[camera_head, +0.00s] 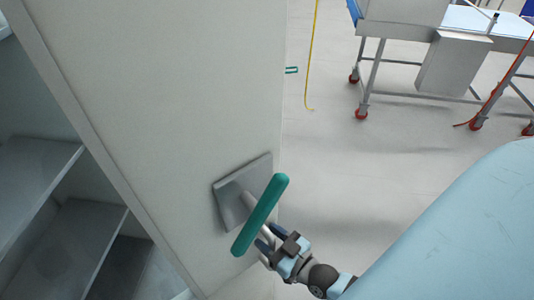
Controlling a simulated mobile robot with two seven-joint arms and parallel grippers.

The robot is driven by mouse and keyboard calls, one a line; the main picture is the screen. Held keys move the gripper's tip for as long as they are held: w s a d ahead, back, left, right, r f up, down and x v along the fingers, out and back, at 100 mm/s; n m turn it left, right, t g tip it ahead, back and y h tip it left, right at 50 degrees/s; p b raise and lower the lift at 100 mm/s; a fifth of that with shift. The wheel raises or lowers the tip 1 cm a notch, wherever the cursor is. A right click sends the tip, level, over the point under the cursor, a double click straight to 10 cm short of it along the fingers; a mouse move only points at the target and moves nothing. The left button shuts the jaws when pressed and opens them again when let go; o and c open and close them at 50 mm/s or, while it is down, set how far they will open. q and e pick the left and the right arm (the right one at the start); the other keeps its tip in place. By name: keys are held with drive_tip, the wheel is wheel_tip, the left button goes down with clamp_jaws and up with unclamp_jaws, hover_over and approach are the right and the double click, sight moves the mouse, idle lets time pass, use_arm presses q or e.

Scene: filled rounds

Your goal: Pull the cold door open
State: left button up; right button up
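The cold door is a tall pale panel (170,90) filling the left middle of the head view. A square grey plate (228,205) low on it carries a slanted teal bar handle (262,212). Open shelving shows past the panel's left edge. My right gripper (267,240) is at the lower part of the handle, on its right side, with its fingertips close to the bar. The bar and the gripper's own body partly hide the fingers, so I cannot tell whether they close on it. My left gripper is not in view.
Grey shelves (38,165) stand at the left. Pale floor (340,190) lies clear to the right of the panel. A wheeled metal table (405,30) with red casters stands at the top right. A yellow strip (311,55) hangs near the panel's right edge.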

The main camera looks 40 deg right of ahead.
drive_tip(key=shift+a, duration=0.15)
drive_tip(key=shift+f, duration=0.1)
drive_tip(key=shift+s, duration=0.2)
drive_tip(key=s+d+b, duration=0.1)
drive_tip(key=s, duration=0.6)
drive_tip(key=shift+d+b, duration=0.2)
drive_tip(key=shift+b, duration=0.15)
drive_tip(key=shift+c, duration=0.2)
